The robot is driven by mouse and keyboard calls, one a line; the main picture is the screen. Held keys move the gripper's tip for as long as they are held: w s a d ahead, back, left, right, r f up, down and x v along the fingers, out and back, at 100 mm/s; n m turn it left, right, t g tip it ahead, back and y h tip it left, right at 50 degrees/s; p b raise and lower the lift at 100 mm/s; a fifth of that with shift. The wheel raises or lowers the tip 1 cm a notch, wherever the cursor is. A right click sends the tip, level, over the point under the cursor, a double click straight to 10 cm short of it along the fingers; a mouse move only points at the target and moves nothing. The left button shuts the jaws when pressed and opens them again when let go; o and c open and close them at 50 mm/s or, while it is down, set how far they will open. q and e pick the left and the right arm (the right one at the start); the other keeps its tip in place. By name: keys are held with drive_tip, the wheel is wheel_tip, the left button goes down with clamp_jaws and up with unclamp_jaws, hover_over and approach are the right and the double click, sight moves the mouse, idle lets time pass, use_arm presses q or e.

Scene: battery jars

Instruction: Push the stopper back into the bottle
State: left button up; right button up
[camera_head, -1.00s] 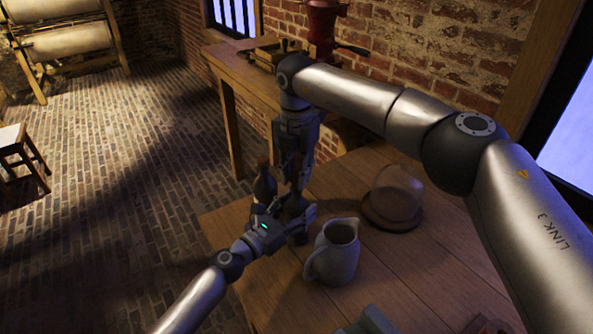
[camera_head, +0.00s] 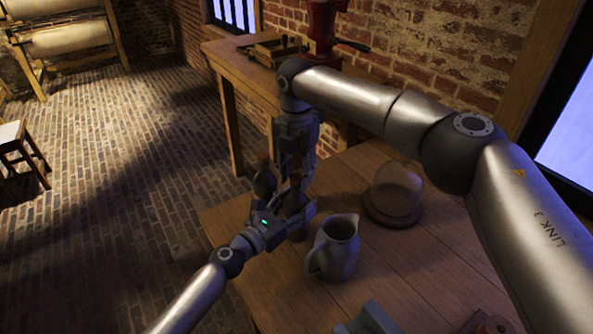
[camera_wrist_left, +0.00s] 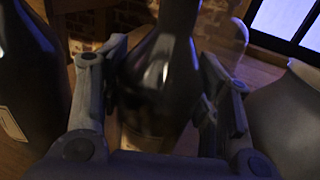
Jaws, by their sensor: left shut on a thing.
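My right gripper (camera_head: 296,165) hangs from above, over or at the neck of this bottle. Its fingers are dark and small, so I cannot tell whether they are open or shut. I cannot make out the stopper; the bottle top is hidden by the right gripper and lies outside the left wrist view.
A second dark bottle (camera_head: 264,183) stands close on the left; it also shows in the left wrist view (camera_wrist_left: 32,85). A grey jug (camera_head: 338,247) stands close on the right. A glass dome on a round base (camera_head: 393,212) is farther back on the wooden table (camera_head: 385,272).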

drive_tip(key=shift+o, duration=0.7)
wheel_tip(320, 180, up, 12)
use_arm(q)
drive_tip(key=o, duration=1.5)
drive_tip(key=v, duration=1.2)
